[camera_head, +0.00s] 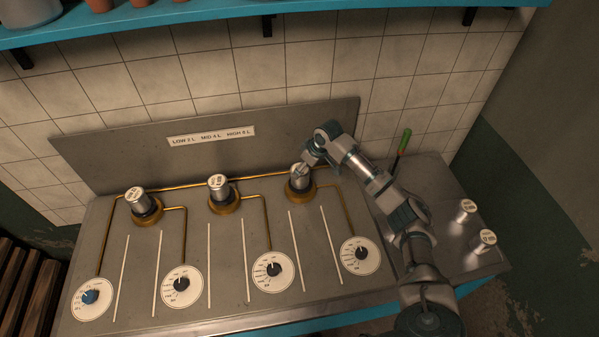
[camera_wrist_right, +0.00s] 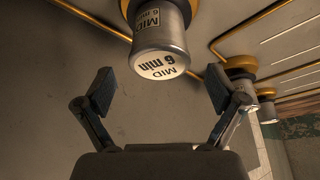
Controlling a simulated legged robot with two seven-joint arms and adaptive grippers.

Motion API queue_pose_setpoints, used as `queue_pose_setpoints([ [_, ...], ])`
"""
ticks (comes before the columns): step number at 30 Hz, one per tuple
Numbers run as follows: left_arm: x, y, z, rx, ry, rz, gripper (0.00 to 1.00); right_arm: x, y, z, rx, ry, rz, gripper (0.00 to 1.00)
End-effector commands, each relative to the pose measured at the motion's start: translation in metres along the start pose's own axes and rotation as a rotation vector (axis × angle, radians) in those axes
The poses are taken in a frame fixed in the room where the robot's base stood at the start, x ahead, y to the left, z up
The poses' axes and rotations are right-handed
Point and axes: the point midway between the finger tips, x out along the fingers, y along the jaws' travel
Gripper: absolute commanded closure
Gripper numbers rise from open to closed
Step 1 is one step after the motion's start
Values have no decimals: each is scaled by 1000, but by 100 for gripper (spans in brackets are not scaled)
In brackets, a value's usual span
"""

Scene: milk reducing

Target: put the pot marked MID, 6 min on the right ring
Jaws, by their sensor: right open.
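The silver pot marked MID, 6 min (camera_wrist_right: 160,45) is upright on the brass right ring (camera_head: 299,190), as seen in the right wrist view. In the head view this pot (camera_head: 300,184) is partly covered by my right gripper (camera_head: 306,168). My right gripper is open; in the right wrist view its two fingers (camera_wrist_right: 160,90) stand apart with the pot just beyond them, not between the tips. My left gripper does not show.
Silver pots stand on the left ring (camera_head: 145,203) and middle ring (camera_head: 222,194). Two more pots (camera_head: 466,208) (camera_head: 484,240) stand on the right of the steel bench (camera_head: 330,300). Dials line its front, and a green-handled tool (camera_head: 404,141) is at the back right.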

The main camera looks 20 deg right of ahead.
Motion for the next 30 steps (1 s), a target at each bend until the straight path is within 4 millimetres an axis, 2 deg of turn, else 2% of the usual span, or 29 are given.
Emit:
queue_pose_setpoints([
  [3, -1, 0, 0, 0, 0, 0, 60, -25, 0, -1, -2, 2, 1, 5],
  [9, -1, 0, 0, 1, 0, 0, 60, -49, 0, 0, 0, 0, 0, 5],
  [26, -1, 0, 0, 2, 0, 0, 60, -54, 0, 0, 0, 0, -1, 5],
  [30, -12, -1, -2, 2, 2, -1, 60, -65, 0, -5, 0, 2, 0, 5],
])
